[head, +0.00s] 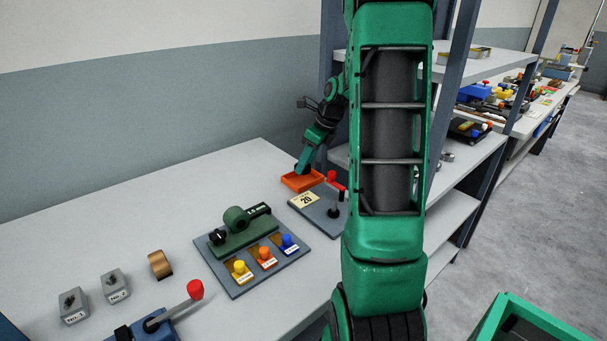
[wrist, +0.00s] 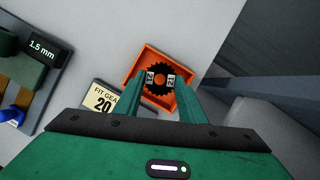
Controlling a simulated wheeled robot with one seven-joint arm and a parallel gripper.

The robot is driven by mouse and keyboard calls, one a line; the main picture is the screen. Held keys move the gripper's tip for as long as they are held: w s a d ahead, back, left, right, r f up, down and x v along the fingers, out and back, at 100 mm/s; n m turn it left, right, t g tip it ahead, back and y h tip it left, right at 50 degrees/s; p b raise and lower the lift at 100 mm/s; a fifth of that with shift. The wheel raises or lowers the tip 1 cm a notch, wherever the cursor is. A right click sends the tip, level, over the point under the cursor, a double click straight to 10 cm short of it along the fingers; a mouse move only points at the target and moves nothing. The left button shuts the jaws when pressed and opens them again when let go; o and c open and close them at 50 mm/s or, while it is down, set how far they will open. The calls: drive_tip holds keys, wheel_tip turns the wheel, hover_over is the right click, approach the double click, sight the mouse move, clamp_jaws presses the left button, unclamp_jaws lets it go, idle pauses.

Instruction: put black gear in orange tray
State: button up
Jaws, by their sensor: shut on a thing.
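The black gear (wrist: 159,78) shows in the wrist view between the two fingertips of my gripper (wrist: 160,88), with white labels on its face. My gripper is shut on it. Behind the gear in that view is the orange tray (wrist: 135,62), and the gear appears over its inside. Whether the gear touches the tray floor I cannot tell. In the head view my gripper (head: 304,168) is at the orange tray (head: 302,181) on the bench; the gear is hidden there.
A grey plate with a "20" label (head: 305,200) and a red-knobbed lever stands beside the tray. A board with yellow, orange and blue knobs (head: 252,250) lies nearer. A shelf post (wrist: 258,90) rises right of the tray. Bench behind the board is clear.

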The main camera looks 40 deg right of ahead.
sight(308, 168)
drive_tip(key=shift+f, duration=2)
drive_tip(key=o, duration=1.1)
drive_tip(key=v, duration=1.1)
drive_tip(key=s+a+f+n+g, duration=0.1)
drive_tip(key=s+a+n, duration=0.5)
drive_tip(key=s+n, duration=0.2)
drive_tip(key=s+a+n+g+h, duration=0.1)
drive_tip(key=s+a+n+g, duration=0.1)
drive_tip(key=s+a+n, duration=0.5)
drive_tip(key=s+a+f+n+g, duration=0.1)
drive_tip(key=s+a+n, duration=0.5)
drive_tip(key=s+n, duration=0.4)
drive_tip(key=shift+s+a+f+n, duration=0.15)
drive_tip(key=shift+s+f+n, duration=0.15)
drive_tip(key=shift+n, duration=0.1)
